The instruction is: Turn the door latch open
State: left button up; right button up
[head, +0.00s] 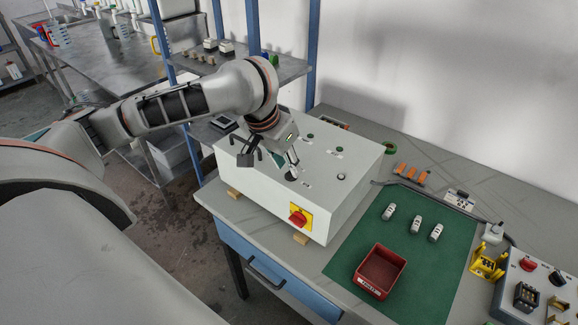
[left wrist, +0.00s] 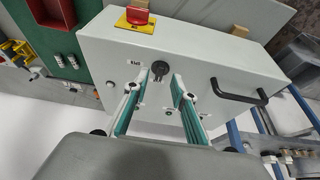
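The door latch (left wrist: 159,69) is a small round black knob on the pale grey face of a cabinet (head: 337,200). In the left wrist view it sits between and just beyond my left fingertips (left wrist: 160,80), beside a small label. My left gripper (head: 291,165) is open, with its green-lined fingers apart and pointing at the cabinet's top face. I cannot tell whether the fingers touch the knob. In the head view the gripper covers much of the latch. A black bar handle (left wrist: 240,91) is on the same face. My right gripper is not in view.
A red rotary switch on a yellow plate (head: 298,217) is on the cabinet's front side. A red bin (head: 380,271) and several small grey parts lie on a green mat (head: 345,262) to the right. A blue post (head: 313,55) and a shelf stand behind the arm.

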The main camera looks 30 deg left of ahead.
pick_arm(q)
jog(key=shift+x, duration=1)
jog(key=shift+w, duration=0.1)
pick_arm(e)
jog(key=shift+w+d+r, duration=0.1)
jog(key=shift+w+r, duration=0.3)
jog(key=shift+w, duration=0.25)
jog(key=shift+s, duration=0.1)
pick_arm(q)
grip_shut()
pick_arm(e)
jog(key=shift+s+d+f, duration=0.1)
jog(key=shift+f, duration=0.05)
